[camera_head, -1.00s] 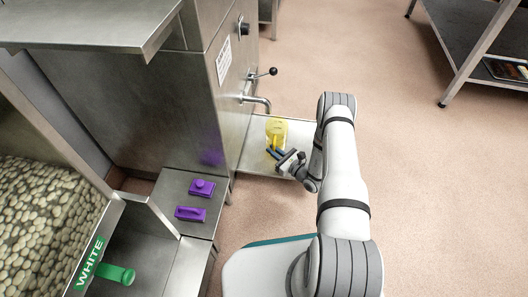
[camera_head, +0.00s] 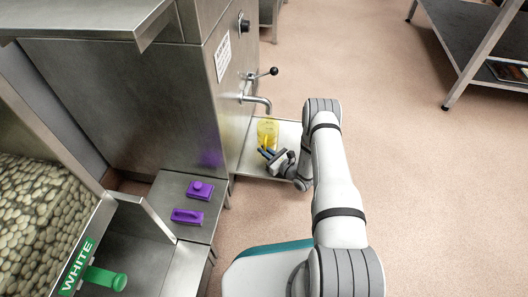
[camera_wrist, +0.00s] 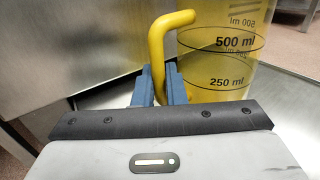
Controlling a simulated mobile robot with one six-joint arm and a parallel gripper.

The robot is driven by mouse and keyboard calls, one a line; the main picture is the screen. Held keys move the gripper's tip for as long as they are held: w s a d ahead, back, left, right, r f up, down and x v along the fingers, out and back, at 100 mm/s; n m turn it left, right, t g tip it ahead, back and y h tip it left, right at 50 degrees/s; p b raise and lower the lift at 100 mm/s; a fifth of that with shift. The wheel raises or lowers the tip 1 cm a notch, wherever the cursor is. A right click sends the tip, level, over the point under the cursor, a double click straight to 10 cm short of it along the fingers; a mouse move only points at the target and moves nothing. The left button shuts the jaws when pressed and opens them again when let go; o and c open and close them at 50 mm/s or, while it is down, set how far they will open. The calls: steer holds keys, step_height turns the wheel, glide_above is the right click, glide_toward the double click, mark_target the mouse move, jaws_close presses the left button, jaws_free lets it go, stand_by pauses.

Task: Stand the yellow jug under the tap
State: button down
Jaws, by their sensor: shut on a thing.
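The yellow jug (camera_head: 268,132) is see-through and upright, over the steel shelf (camera_head: 252,164) below the tap (camera_head: 256,99). In the wrist view the jug (camera_wrist: 222,62) shows its 500 ml and 250 ml marks. My gripper (camera_head: 265,152) has its blue fingers shut on the jug's yellow handle. The handle (camera_wrist: 157,55) rises between the fingers (camera_wrist: 160,88) in the wrist view. The jug is close to the tap's spout in the head view. I cannot tell whether its base touches the shelf, as its lower part is hidden.
A tall steel machine (camera_head: 135,95) stands left of the jug, with a black-knobbed lever (camera_head: 268,72) above the tap. Purple pieces (camera_head: 200,190) lie on a low steel bench. A bin of pale pebble-like pieces (camera_head: 40,210) is at left. Open floor lies right.

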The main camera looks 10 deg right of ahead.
steer(key=c, duration=1.5)
jaws_free()
steer(key=shift+f, duration=0.1)
